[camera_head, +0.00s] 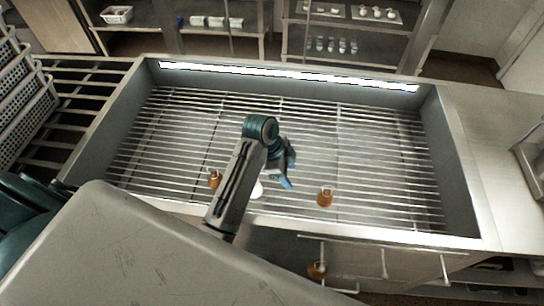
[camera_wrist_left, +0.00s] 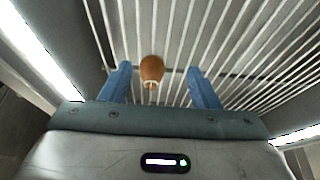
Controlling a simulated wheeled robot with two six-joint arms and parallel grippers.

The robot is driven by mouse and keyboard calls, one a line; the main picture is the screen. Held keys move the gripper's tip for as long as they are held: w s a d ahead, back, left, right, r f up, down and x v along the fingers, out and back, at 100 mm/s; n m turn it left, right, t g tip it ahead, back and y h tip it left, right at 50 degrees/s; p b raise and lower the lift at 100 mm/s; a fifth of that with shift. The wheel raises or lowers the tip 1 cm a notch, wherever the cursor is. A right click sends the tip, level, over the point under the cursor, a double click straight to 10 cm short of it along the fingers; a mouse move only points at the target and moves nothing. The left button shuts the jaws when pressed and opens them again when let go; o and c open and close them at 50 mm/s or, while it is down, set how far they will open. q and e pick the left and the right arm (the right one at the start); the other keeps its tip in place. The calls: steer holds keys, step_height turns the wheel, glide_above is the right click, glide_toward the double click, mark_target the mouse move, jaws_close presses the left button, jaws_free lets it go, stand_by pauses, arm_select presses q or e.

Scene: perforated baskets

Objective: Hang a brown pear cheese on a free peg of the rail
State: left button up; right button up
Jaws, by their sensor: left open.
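A brown pear cheese (camera_head: 325,196) with a pale loop lies on the slatted rack, right of my left gripper. Another brown one (camera_head: 215,179) lies left of my left arm. A third (camera_head: 316,270) is at the left part of the rail (camera_head: 405,247), below the front edge. Pegs stick out from the rail; the middle peg (camera_head: 384,264) and right peg (camera_head: 444,268) look bare. My left gripper (camera_head: 288,178) is open above the rack. In the left wrist view, a brown pear cheese (camera_wrist_left: 151,68) shows between the open fingers, apart from both. My right gripper is not visible.
A white object (camera_head: 257,190) is partly hidden behind my left arm. The metal basin's raised walls (camera_head: 460,170) surround the rack (camera_head: 380,150). Perforated baskets (camera_head: 25,105) stand at left. The rack's far and right areas are clear.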

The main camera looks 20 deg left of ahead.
arm_select(q)
steer(key=f, duration=0.3)
steer(key=f+p, duration=0.1)
steer(key=f, duration=0.2)
steer(key=shift+w+a, duration=0.1)
steer(key=shift+w, duration=0.1)
steer(key=shift+a, duration=0.2)
steer(key=w+b+v, duration=0.1)
steer(key=b+v, duration=0.2)
steer(key=v, duration=0.6)
steer(key=shift+s+a+r, duration=0.2)
steer(key=shift+a, duration=0.1)
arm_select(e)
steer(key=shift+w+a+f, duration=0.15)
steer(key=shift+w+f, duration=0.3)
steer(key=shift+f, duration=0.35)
